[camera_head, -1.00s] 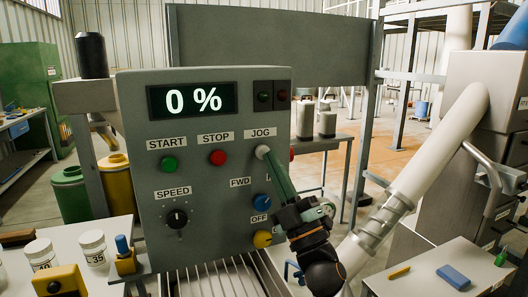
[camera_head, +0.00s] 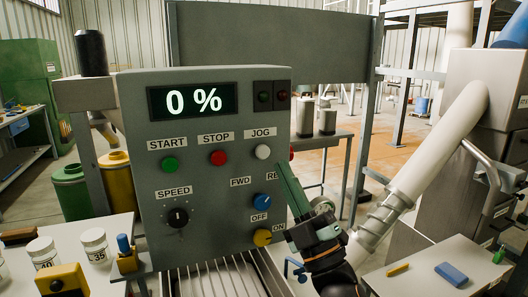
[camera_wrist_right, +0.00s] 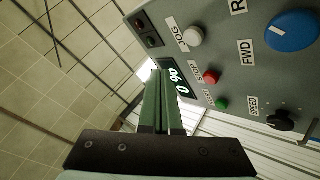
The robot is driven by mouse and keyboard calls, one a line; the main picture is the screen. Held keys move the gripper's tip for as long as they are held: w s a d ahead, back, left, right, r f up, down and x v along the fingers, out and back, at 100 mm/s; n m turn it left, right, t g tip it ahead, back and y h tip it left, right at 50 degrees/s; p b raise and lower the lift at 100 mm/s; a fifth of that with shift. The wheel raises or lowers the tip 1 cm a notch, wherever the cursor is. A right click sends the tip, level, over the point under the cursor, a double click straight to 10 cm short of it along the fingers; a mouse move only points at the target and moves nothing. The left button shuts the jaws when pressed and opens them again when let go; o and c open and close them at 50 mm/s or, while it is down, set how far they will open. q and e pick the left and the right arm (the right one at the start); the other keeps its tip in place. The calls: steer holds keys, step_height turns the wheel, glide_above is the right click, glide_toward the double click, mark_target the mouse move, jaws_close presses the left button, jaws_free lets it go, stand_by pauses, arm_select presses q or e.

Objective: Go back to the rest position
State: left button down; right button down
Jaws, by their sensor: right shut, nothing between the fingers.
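My right gripper (camera_head: 287,174) has long green fingers that are shut with nothing between them. In the head view its tips are at the right edge of the grey control panel (camera_head: 205,240), below and right of the white JOG button (camera_head: 263,152), apart from it. The right wrist view shows the shut fingers (camera_wrist_right: 156,80) pointing past the panel, with the JOG button (camera_wrist_right: 193,36) to their upper right. The display (camera_head: 193,100) reads 0 %. My left gripper is not in view.
The panel carries a green START button (camera_head: 170,164), a red STOP button (camera_head: 218,158), a SPEED knob (camera_head: 177,218), a blue FWD/REV knob (camera_head: 262,202) and a yellow OFF/ON knob (camera_head: 262,238). A side table (camera_head: 420,284) with a blue block (camera_head: 451,274) stands at right. White jars (camera_head: 93,244) stand at left.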

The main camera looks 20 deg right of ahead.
stand_by(0.4)
step_height(320, 180, down, 28)
steer(key=a+r+m+g+h+p, duration=0.1)
steer(key=a+m+g+h, duration=0.15)
steer(key=m+g, duration=0.6)
steer(key=s+a+f+m+g, duration=0.1)
steer(key=s+f+g, duration=0.3)
steer(key=s+f, duration=0.5)
steer(key=s+a+f+m+g+y+p, duration=0.1)
steer(key=s+a+f+g, duration=0.3)
steer(key=s+f, duration=0.6)
step_height(320, 180, down, 5)
steer(key=shift+f+m+g, duration=0.1)
steer(key=shift+m+g, duration=0.55)
steer(key=shift+m, duration=0.1)
steer(key=c, duration=1.5)
jaws_free()
steer(key=shift+w, duration=0.1)
